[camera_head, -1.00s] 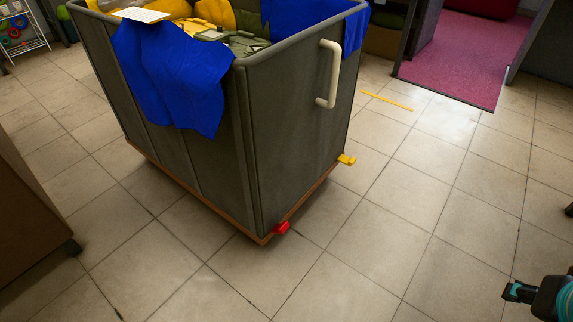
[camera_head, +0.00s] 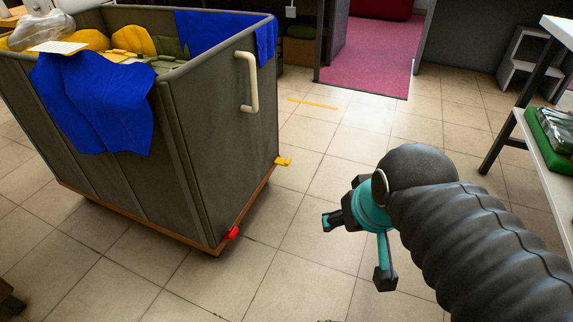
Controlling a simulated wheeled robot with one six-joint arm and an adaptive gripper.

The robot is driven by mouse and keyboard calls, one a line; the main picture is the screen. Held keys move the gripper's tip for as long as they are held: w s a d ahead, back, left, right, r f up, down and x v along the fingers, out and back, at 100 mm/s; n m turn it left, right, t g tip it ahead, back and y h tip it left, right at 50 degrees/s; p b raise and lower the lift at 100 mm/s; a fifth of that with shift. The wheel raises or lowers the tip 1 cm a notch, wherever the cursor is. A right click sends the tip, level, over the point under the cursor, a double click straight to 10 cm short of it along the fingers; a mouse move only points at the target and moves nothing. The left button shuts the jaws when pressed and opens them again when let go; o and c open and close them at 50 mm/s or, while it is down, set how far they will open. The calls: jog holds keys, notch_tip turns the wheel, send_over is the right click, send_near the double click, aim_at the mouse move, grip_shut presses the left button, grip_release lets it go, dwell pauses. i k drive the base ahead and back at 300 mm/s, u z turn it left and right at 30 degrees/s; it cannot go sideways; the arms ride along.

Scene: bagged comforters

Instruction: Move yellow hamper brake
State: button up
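The yellow brake (camera_head: 284,161) is a small tab low on the right corner of the grey hamper (camera_head: 205,140), close above the floor. A red brake (camera_head: 232,233) sticks out at the hamper's near bottom corner. My gripper (camera_head: 355,250) is in the air to the right of the hamper, apart from both brakes. Its two dark fingers are spread wide with nothing between them. The hamper has a cream handle (camera_head: 248,82) and an orange-brown base edge.
Blue cloths (camera_head: 95,105) hang over the hamper's rim, and yellow and green items fill it. A shelf with a green bagged item (camera_head: 552,135) stands at the right. A yellow strip (camera_head: 313,103) lies on the floor. The tiles between hamper and gripper are clear.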

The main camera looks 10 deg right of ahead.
aim_at(285, 162)
jog(key=k, duration=0.55)
jog(key=u, duration=0.35)
jog(key=i, duration=1.85)
jog(key=z, duration=0.6)
